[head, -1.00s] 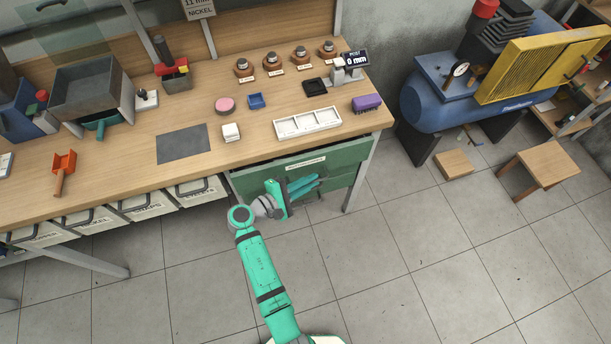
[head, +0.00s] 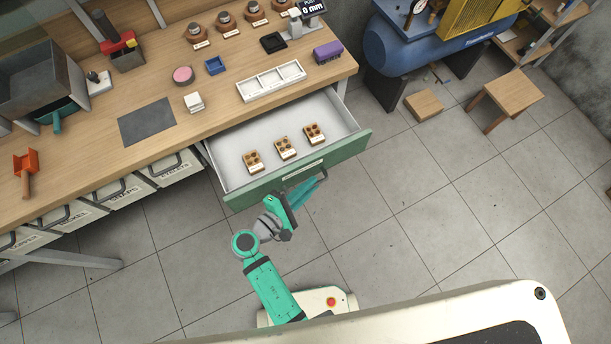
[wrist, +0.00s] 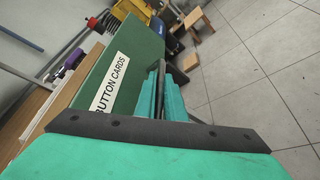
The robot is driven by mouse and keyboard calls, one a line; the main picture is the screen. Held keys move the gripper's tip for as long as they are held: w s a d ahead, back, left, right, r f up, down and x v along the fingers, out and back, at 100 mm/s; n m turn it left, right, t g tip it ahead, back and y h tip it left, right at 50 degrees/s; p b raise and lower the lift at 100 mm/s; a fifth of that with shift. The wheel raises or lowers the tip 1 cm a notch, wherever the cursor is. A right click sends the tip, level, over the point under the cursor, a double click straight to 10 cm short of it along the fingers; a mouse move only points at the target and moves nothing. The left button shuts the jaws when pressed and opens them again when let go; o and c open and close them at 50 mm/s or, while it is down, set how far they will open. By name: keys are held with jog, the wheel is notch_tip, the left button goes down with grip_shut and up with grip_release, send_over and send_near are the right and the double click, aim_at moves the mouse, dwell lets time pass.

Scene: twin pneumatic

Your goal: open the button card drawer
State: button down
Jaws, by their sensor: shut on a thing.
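The button card drawer (head: 350,152) has a green front and stands pulled well out from under the bench in the head view. Several small button cards (head: 285,148) lie inside on its pale floor. In the wrist view its front (wrist: 136,72) carries a white "BUTTON CARDS" label (wrist: 112,82). My gripper (head: 306,190) is at the outer face of the drawer front, shut on the dark bar handle. The handle (wrist: 180,76) shows partly behind the teal fingers (wrist: 160,94) in the wrist view; the rest of it is hidden.
Labelled bins (head: 120,194) hang left of the drawer. A low stool (head: 512,94) stands at right. The tiled floor before the drawer is clear.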

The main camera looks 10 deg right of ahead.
jog(key=shift+s, duration=0.1)
jog(key=c, duration=1.8)
grip_release()
jog(key=shift+c, duration=0.2)
jog(key=v, duration=1)
jog(key=shift+s+a, duration=0.25)
jog(key=shift+r, duration=0.1)
